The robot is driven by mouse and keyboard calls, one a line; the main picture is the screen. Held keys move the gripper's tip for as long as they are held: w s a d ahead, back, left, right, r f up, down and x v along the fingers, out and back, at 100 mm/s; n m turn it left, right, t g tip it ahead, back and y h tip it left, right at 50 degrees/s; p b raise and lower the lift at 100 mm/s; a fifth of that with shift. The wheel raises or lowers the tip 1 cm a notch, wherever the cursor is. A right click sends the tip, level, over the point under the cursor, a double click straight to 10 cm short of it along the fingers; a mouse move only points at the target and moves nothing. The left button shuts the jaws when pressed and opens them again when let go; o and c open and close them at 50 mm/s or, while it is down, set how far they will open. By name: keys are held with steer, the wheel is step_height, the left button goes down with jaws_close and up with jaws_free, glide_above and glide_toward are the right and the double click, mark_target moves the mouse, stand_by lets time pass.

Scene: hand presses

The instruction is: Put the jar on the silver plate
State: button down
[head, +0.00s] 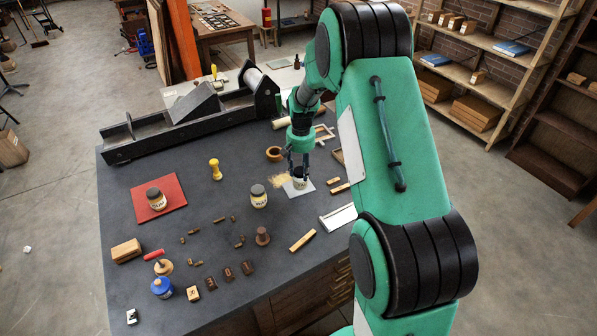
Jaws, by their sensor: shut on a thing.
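My gripper (298,170) points down at the right part of the dark worktop. It is shut on a small jar (300,184) with a pale body; the fingers hide much of its upper part. The jar is upright over the silver plate (291,192), a light flat square. I cannot tell whether the jar's base touches the plate or hangs just above it.
Similar dark-lidded jars stand on the worktop left of the plate (258,198) and on a red mat (172,184). A wooden bowl (274,154) is behind the plate. A black press (190,115) lines the back edge. Small blocks lie in front.

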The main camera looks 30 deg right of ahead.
steer(key=w, duration=0.1)
steer(key=w+d, duration=0.1)
steer(key=w, duration=0.1)
steer(key=shift+w+f, duration=0.15)
steer(key=shift+f, duration=1.75)
steer(key=shift+f, duration=0.1)
steer(key=c, duration=1.1)
jaws_free()
